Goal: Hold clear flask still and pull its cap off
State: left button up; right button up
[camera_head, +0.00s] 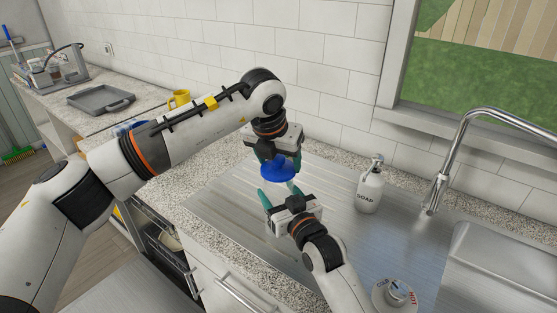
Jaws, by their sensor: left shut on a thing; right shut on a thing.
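A blue cap (279,173) is in the middle of the view, above the metal drainboard. My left gripper (276,162) comes down from above and is shut on the cap. My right gripper (280,191) is just below, its teal fingers pointing up and away, shut on the clear flask. The flask is almost wholly hidden by the fingers and the cap, and its clear body is hard to make out. I cannot tell whether the cap still touches the flask.
A white soap bottle (369,190) stands right of the grippers. A tap (441,170) and sink (505,262) are farther right. A yellow mug (179,98) and grey tray (101,97) are on the left counter. The drainboard (225,205) is clear around the grippers.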

aim_at(279, 157)
pick_arm(q)
jog(key=shift+r, duration=0.1)
jog(key=shift+r, duration=1.9)
pick_arm(e)
jog(key=o, duration=1.5)
jog(key=shift+c, duration=0.2)
